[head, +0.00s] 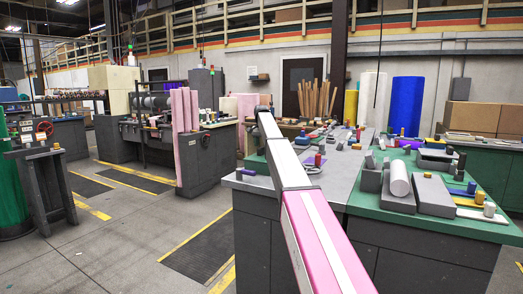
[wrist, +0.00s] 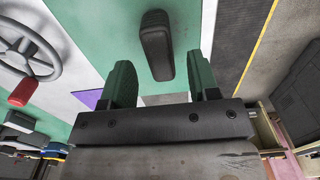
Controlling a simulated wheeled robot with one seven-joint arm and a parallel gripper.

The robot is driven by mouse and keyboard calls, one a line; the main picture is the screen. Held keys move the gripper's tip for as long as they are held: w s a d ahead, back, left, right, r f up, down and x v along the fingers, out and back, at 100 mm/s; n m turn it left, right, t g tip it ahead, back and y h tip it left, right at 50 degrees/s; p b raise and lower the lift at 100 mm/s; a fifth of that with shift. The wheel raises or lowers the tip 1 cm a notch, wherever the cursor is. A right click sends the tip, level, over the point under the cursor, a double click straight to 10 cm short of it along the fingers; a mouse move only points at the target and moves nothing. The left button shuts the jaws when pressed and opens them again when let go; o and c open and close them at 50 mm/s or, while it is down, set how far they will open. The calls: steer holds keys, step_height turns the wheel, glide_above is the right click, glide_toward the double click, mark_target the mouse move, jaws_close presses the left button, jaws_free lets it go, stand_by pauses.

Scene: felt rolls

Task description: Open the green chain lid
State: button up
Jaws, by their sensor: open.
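In the wrist view a broad green surface (wrist: 95,30) carries a dark grey rounded bar, like a handle (wrist: 156,45). This may be the chain lid, but I cannot tell for certain, and no chain shows there. My gripper (wrist: 160,77) is open, with its two green-sided fingers apart. The bar lies ahead of the gap between the fingers, and nothing is held. In the head view my arm reaches forward, and its far end hides the gripper and what is in front of it.
In the wrist view a grey handwheel (wrist: 28,52) with a red knob is at the left, and floor with a yellow line (wrist: 258,48) at the right. In the head view a green-topped bench (head: 450,228) with rolls and blocks stands right of my arm. Open floor (head: 120,235) lies left.

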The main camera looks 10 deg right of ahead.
mark_target(261, 148)
steer(key=shift+f, duration=1.5)
jaws_close()
steer(key=shift+r, duration=0.1)
